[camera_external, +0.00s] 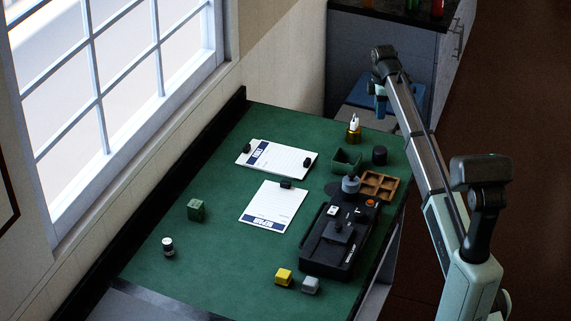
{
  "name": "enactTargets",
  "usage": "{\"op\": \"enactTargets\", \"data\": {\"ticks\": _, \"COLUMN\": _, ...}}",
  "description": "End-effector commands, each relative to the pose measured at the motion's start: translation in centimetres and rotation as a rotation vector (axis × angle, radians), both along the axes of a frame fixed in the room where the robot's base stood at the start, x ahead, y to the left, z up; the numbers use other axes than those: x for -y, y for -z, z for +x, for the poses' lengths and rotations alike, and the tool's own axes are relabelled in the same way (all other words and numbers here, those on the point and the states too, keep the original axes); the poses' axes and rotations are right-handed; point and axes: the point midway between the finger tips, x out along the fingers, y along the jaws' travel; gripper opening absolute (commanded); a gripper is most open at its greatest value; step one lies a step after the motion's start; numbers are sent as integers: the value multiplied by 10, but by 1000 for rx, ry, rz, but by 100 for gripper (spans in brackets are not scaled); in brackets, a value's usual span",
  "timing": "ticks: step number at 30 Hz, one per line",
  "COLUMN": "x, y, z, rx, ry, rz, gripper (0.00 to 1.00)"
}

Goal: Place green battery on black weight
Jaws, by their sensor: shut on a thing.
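A green block (196,210), which looks like the green battery, stands on the left part of the green table, apart from other things. A short black cylinder (380,155) stands at the back right and may be the black weight. Small dark pieces also lie on the paper sheets, one on the nearer sheet (286,184). My gripper (380,107) hangs at the end of my arm at the upper right, beyond the table's back right corner. It is small and dark here. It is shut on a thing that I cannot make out.
A black device (340,238) and a brown compartment tray (379,187) fill the right side. A green bin (346,162) and an amber bottle (354,131) stand behind. Yellow (284,277) and grey (310,285) blocks are at the front. The left middle is mostly free.

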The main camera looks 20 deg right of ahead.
Motion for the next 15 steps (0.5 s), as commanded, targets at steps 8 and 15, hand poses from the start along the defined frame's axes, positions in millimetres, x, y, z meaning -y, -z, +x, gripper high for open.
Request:
{"op": "enactTargets", "data": {"ticks": 8, "x": -6, "y": 8, "z": -32, "rx": 0, "ry": -170, "rz": 0, "gripper": 1}}
{"op": "enactTargets", "data": {"ticks": 15, "x": -6, "y": 22, "z": -33, "rx": -1, "ry": -207, "rz": 0, "gripper": 1}}
